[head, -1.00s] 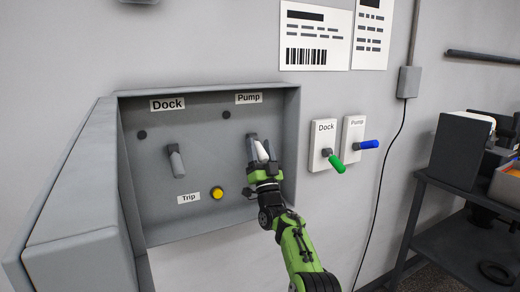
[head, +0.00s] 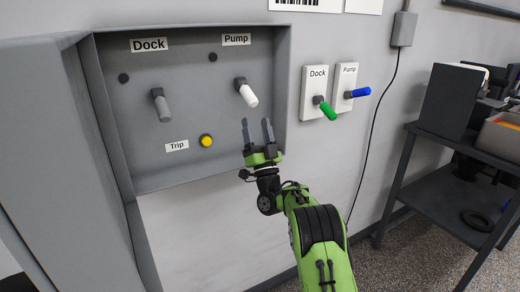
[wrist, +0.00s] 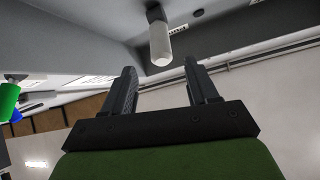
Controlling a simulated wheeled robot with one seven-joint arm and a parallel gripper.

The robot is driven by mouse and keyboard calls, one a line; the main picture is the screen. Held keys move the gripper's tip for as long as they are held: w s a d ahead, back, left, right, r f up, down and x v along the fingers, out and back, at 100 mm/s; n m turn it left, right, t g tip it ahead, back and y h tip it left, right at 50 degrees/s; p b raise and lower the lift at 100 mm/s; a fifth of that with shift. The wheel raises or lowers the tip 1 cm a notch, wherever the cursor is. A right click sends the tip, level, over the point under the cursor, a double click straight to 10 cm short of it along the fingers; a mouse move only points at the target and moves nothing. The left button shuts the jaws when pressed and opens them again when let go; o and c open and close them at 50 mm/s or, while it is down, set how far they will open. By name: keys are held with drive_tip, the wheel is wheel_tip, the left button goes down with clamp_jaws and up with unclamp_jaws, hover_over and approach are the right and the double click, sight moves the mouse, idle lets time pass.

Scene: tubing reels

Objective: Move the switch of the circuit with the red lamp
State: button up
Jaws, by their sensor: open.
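In the head view a grey panel box holds the Dock switch (head: 161,105), a grey lever tilted down, and the Pump switch (head: 247,93), a lever with a white handle tilted down and right. The Dock lamp (head: 124,78) and the Pump lamp (head: 213,57) both look dark; no red lamp shows. My gripper (head: 258,128) is open and empty, below the Pump lever and apart from it. In the wrist view the white handle (wrist: 160,45) hangs beyond the open fingers (wrist: 160,88), between them sideways.
A yellow Trip button (head: 206,141) sits low in the box. Right of it, wall plates carry a green Dock lever (head: 327,111) and a blue Pump lever (head: 358,93). A dark cart (head: 450,185) with bins stands at the right. The wall below the box is clear.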

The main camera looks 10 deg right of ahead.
drive_tip(key=v, duration=0.4)
drive_tip(key=shift+s+f, duration=0.2)
drive_tip(key=shift+f, duration=0.15)
